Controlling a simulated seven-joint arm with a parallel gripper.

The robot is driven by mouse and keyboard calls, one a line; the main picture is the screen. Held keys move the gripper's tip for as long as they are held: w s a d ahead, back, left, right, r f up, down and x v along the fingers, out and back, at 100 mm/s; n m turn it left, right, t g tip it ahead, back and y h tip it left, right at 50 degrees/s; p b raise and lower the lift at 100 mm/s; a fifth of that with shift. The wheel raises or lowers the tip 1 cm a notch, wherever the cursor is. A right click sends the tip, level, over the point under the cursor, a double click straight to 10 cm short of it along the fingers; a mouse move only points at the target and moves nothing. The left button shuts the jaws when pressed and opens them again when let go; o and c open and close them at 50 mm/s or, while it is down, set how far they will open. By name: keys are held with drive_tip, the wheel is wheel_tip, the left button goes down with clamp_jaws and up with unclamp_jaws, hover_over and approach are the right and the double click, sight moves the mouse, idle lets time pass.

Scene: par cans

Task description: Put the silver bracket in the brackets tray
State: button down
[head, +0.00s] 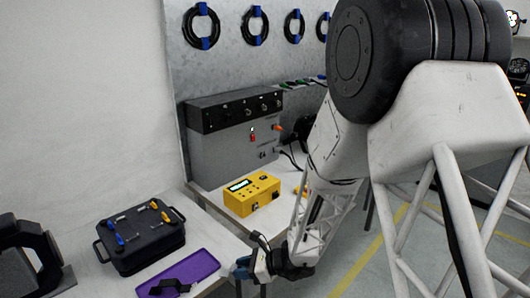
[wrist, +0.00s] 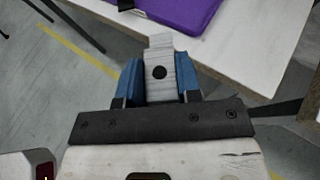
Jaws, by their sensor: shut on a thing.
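The silver bracket (wrist: 160,68), a flat grey piece with a round dark hole, is between the blue fingers of my gripper (wrist: 160,82), which is shut on it. In the head view my gripper (head: 243,267) is at the table's front edge, just right of a purple tray (head: 205,262). I cannot make out the bracket there. The tray lies on the white table with a black bracket-like part (head: 168,286) in it. In the wrist view the tray (wrist: 185,12) is cut by the top edge, beyond the bracket, with a gap between them. No tray label shows.
A black case (head: 140,240) with several blue and yellow tools on top stands behind the tray. A yellow box (head: 252,194) and a grey control unit (head: 235,135) stand farther back. A black frame (head: 28,245) is at far left. Bare floor shows below the table edge.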

drive_tip(key=w+d+f+m+t+h, duration=0.1)
drive_tip(key=w+d+f+m+t, duration=0.15)
drive_tip(key=w+d, duration=0.55)
drive_tip(key=w+d+f+m+t, duration=0.1)
drive_tip(key=w+d+f, duration=0.4)
drive_tip(key=d, duration=0.4)
drive_tip(key=w+d+f+m+t+h, duration=0.5)
drive_tip(key=w+d+f+m+t, duration=0.1)
drive_tip(key=w+d+f, duration=0.9)
drive_tip(key=shift+w+m+t+h, duration=0.4)
drive_tip(key=shift+w+m, duration=0.25)
drive_tip(key=shift+w, duration=0.4)
